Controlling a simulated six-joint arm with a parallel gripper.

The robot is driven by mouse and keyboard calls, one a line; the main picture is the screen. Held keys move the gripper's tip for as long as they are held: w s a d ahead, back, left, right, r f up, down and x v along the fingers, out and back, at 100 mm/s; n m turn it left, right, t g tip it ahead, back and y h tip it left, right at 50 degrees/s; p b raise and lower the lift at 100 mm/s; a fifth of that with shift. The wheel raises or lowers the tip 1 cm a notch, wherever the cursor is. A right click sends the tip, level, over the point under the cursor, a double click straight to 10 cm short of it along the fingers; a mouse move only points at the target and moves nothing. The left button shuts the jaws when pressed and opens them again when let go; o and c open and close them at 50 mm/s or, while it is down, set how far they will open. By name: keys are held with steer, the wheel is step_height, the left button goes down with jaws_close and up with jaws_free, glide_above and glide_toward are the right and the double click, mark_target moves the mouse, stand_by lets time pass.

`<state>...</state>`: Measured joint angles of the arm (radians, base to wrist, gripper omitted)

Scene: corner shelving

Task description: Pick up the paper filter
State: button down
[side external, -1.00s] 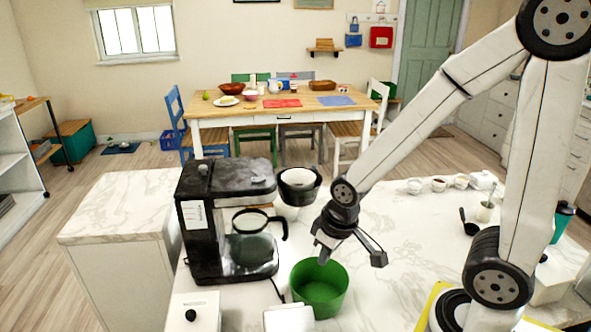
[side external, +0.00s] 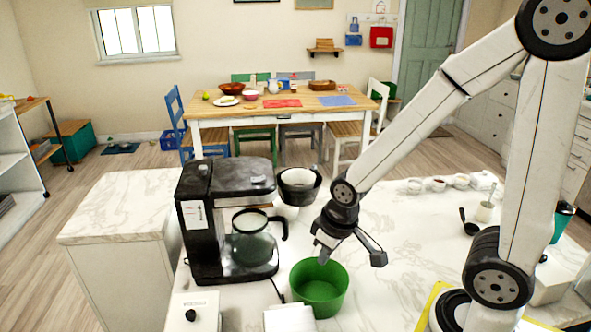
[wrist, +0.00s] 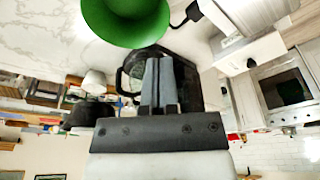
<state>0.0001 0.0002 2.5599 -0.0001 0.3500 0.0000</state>
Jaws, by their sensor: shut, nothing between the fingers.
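A white lining that looks like the paper filter (side external: 298,177) shows inside a black basket (side external: 299,194), which stands on a white support beside the coffee maker (side external: 228,220). In the wrist view the dark basket (wrist: 86,116) and its white support (wrist: 94,82) show at the left, and the filter itself cannot be made out. My gripper (side external: 322,258) is shut and empty, above the green bowl (side external: 320,290), in front of and below the basket and apart from it. In the wrist view its fingers (wrist: 158,70) are together, with the glass carafe (wrist: 131,75) behind them.
The glass carafe (side external: 253,240) sits in the coffee maker, close left of my gripper. A white block or stack (side external: 289,318) lies at the counter's front. Several small bowls (side external: 438,185) and a black scoop (side external: 469,222) are to the right. The marble counter (side external: 420,235) between is clear.

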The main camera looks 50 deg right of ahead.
steer(key=c, duration=1.1)
jaws_free()
steer(key=w+d+r+m+g, duration=0.1)
steer(key=w+d+r, duration=0.2)
steer(key=w+d, duration=0.2)
steer(key=w+d+r+m, duration=0.1)
steer(key=w+d+r, duration=0.3)
steer(key=w, duration=0.5)
steer(key=w+d+r+m+g, duration=0.1)
steer(key=w+d+r, duration=0.3)
steer(key=w+d, duration=0.2)
steer(key=shift+w+r+g, duration=0.15)
steer(key=shift+w+g, duration=0.15)
steer(key=shift+w, duration=0.65)
